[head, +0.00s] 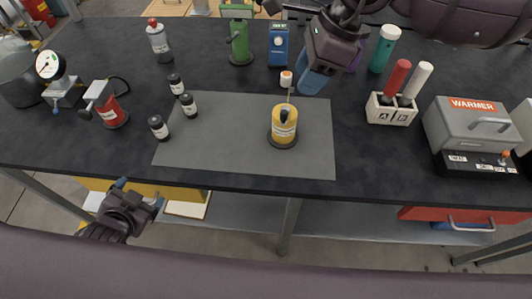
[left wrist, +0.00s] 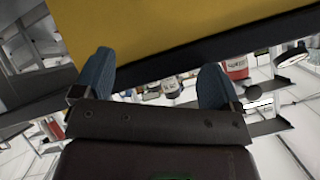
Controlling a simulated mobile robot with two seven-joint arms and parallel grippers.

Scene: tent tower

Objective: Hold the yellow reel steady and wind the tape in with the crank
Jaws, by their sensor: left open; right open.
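The yellow reel (head: 284,122) stands upright on a dark base on the grey mat (head: 220,135). It has a dark part on top and a thin rod rising from it; I cannot clearly make out the crank. My right gripper (head: 312,84) is open behind and to the right of the reel, over the mat's back edge, apart from the reel. Its far finger is hidden. My left gripper (head: 138,192) is low in front of the table edge, far from the reel. In the left wrist view its two blue fingers (left wrist: 155,90) are spread with nothing between them.
Several dark jars (head: 159,128) are at the mat's left. A rack (head: 391,110) and a grey warmer (head: 475,125) stand right. A yellow surface (left wrist: 180,30) fills the top of the left wrist view.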

